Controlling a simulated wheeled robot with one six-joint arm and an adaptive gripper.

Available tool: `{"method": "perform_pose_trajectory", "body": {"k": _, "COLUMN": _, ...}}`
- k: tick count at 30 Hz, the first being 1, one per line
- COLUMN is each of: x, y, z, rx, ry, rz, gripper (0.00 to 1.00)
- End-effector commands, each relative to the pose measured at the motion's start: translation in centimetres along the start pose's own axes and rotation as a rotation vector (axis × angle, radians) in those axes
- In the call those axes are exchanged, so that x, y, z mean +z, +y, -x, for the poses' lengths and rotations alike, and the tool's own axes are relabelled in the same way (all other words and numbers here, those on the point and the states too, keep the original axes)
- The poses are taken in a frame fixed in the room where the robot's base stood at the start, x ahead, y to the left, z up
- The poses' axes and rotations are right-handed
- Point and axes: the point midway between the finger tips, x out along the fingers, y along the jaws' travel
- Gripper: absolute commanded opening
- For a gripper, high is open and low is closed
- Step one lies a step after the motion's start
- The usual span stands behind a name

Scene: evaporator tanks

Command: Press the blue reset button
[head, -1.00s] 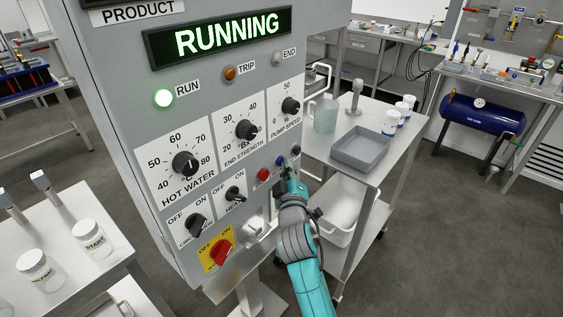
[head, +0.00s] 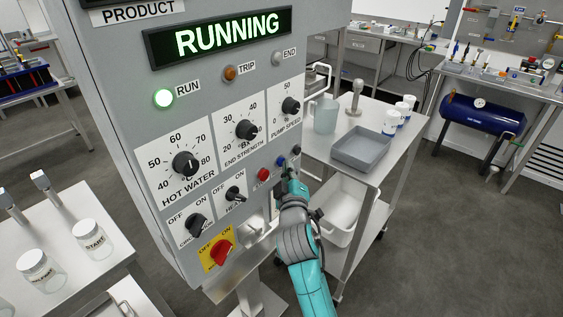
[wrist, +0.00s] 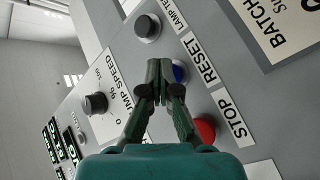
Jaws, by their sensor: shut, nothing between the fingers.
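The blue reset button (head: 280,161) is on the lower right of the grey control panel (head: 130,100), between a red and a black button. In the wrist view the blue button (wrist: 180,73), labelled RESET, is partly hidden behind my fingers. My gripper (head: 286,169) is in front of the panel at this button; its fingertips (wrist: 159,67) are shut together with nothing between them. The tips overlap the button's edge in the picture; I cannot tell whether they touch it. The display (head: 216,37) reads RUNNING and the green RUN lamp (head: 163,98) is lit.
The red STOP button (head: 264,174) is close beside the blue one, and the black lamp test button (wrist: 147,27) is on its other side. Knobs and a red switch (head: 221,250) are to the left. A steel cart with a grey tray (head: 362,148) stands right of the panel.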

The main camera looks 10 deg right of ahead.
Motion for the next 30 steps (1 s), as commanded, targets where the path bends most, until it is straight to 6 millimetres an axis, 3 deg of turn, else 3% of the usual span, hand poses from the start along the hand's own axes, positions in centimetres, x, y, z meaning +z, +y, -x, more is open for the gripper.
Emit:
{"method": "perform_pose_trajectory", "body": {"k": 21, "x": 2.9, "y": 2.8, "z": 3.9, "rx": 0.000, "ry": -0.003, "rz": 0.001, "gripper": 0.00}}
{"method": "perform_pose_trajectory", "body": {"k": 30, "x": 3.1, "y": 3.0, "z": 4.2, "rx": 0.000, "ry": -0.001, "rz": 0.001, "gripper": 0.00}}
